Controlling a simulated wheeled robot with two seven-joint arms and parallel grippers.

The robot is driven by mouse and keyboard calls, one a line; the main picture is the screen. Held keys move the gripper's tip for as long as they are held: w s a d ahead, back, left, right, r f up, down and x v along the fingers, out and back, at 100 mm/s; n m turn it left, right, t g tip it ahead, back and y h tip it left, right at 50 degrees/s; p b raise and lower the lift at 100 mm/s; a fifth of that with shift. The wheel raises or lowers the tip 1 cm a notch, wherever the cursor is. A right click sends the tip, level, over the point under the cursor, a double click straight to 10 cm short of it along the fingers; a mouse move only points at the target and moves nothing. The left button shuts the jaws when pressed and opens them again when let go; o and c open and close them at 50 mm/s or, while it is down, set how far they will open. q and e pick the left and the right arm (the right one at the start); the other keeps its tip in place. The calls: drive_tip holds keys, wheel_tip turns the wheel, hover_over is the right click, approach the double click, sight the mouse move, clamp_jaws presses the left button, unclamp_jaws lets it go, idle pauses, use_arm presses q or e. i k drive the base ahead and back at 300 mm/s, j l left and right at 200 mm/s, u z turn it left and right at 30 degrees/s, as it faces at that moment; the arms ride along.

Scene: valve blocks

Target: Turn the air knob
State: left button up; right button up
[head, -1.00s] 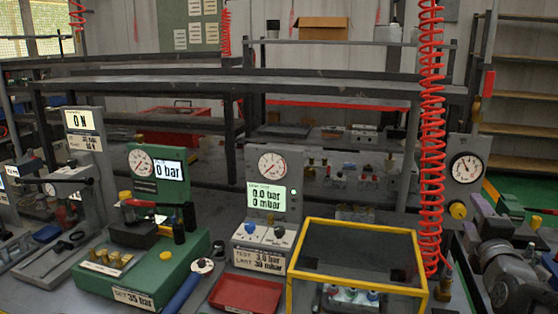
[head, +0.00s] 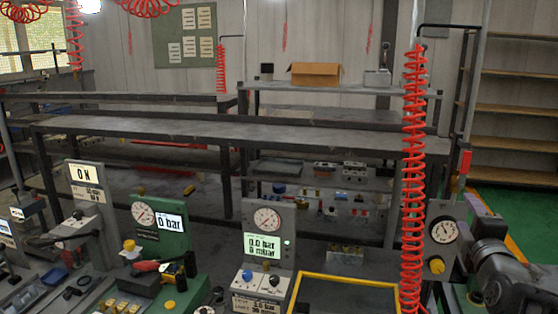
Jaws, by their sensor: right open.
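The air knob (head: 436,265) is a round yellow knob low on a grey panel (head: 455,212) at the right of the head view. A round white-faced gauge (head: 445,230) sits above it on the panel. My right gripper (head: 510,290) is at the lower right, to the right of the knob and a little lower, apart from it in the picture. It is open; its fingertips are hard to make out. My left gripper is not in view.
A red coiled hose (head: 412,170) hangs just left of the panel. A yellow-framed box (head: 345,281), a grey gauge stand (head: 267,240) and a green test block (head: 160,225) stand further left. Shelves (head: 520,105) stand behind at the right, above green floor.

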sight(274, 280)
drive_tip(key=k+j, duration=0.25)
drive_tip(key=k, duration=0.2)
drive_tip(key=k+j, duration=0.25)
drive_tip(key=k, duration=0.25)
